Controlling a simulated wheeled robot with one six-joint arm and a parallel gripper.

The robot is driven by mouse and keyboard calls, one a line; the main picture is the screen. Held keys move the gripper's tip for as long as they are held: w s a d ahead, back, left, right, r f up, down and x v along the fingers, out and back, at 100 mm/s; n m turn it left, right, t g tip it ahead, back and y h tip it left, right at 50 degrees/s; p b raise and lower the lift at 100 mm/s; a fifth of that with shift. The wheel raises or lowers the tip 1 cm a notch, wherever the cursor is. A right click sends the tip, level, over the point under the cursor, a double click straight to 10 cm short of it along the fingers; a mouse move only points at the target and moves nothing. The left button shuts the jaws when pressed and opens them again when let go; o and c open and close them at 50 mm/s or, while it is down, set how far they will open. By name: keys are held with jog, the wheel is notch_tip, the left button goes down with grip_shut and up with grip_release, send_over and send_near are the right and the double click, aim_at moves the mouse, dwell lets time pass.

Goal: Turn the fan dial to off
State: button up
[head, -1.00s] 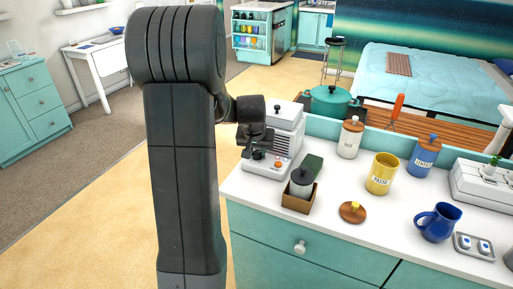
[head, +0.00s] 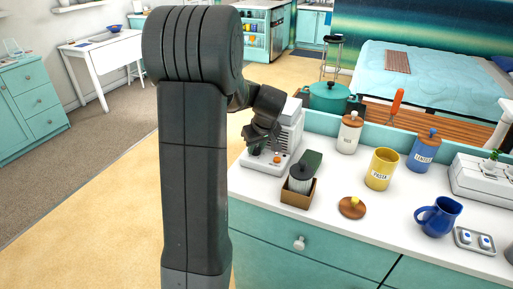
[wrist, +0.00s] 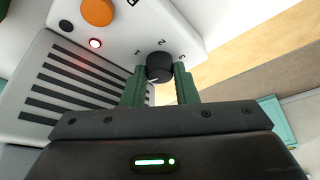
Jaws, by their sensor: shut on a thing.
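The fan dial (wrist: 160,68) is a small black knob on the white appliance (wrist: 95,45), with 1, 2 and 3 printed around it. A pale line shows on its near side in the wrist view; I cannot tell for sure which mark it indicates. My gripper (wrist: 160,85) has its two green fingers on either side of the dial and is shut on it. In the head view my gripper (head: 258,147) reaches down over the left end of the appliance (head: 288,138) and mostly hides the dial.
An orange knob (wrist: 97,11) and a lit red lamp (wrist: 95,43) sit near the dial, beside dark vent slots. A wooden box (head: 297,195) with a grey canister stands in front of the appliance. A round wooden lid (head: 352,207) and a yellow jar (head: 381,169) are further right.

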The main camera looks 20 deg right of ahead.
dwell(0.4)
jog(key=o, duration=1)
jog(key=shift+r, duration=0.1)
jog(key=v, duration=1.3)
jog(key=shift+s+r, duration=0.1)
jog(key=shift+r, duration=0.2)
